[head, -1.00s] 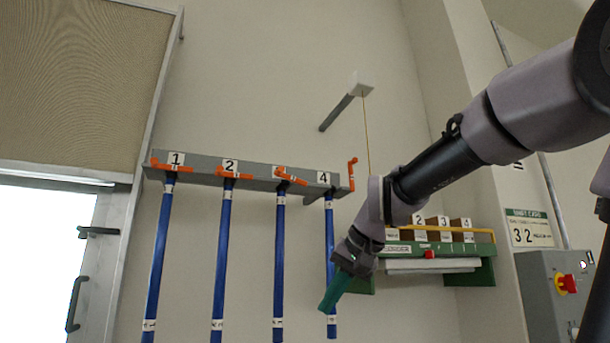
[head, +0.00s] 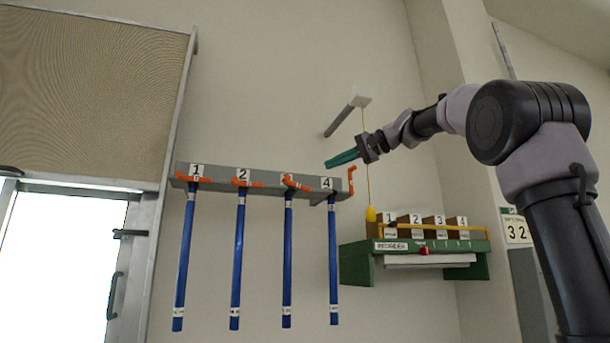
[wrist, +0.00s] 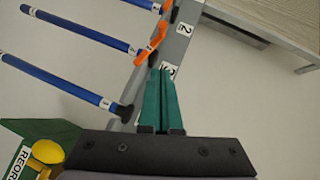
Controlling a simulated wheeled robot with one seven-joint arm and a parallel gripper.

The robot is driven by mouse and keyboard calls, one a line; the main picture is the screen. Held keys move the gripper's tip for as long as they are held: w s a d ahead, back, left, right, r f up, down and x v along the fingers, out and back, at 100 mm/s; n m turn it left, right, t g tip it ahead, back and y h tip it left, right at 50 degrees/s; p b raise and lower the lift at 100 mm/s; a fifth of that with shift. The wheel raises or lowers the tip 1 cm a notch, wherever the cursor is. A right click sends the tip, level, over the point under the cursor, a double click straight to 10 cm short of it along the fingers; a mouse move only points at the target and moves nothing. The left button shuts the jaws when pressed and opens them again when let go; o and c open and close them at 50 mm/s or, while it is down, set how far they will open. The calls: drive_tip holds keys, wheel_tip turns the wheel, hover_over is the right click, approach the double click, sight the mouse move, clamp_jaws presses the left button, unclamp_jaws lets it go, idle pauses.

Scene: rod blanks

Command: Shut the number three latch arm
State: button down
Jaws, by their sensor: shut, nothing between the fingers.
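The number three latch arm (head: 296,184) is orange and sits on the grey rail (head: 215,171) below its number plate. In the head view it slants down to the right, unlike the level arms at 1 and 2. My gripper (head: 341,159), with green fingers, is shut and empty, above and right of it in that view. In the wrist view the shut fingers (wrist: 160,75) reach over the rail (wrist: 178,45) and partly cover a number plate. No contact is clear.
Several blue rods (head: 237,265) hang under the rail. Another orange arm (head: 351,180) stands upright at the rail's right end. A yellow cord-pull (head: 370,214) hangs near my gripper, beside a green shelf (head: 430,247) with numbered boxes. A grey bar (head: 340,115) sticks out above.

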approach(288, 182)
drive_tip(key=w+a, duration=0.1)
drive_tip(key=w, duration=0.2)
drive_tip(key=shift+s+a+f, duration=0.15)
drive_tip(key=shift+a+f, duration=0.05)
drive_tip(key=shift+a, duration=0.7)
drive_tip(key=shift+s+a+f, duration=0.15)
drive_tip(key=shift+a, duration=0.75)
drive_tip(key=shift+a+f+n+h, duration=0.2)
drive_tip(key=shift+f+n+h, duration=0.05)
drive_tip(key=shift+n+h, duration=0.05)
drive_tip(key=shift+s+a+f, duration=0.1)
drive_tip(key=shift+a+f, duration=0.05)
drive_tip(key=shift+f, duration=0.2)
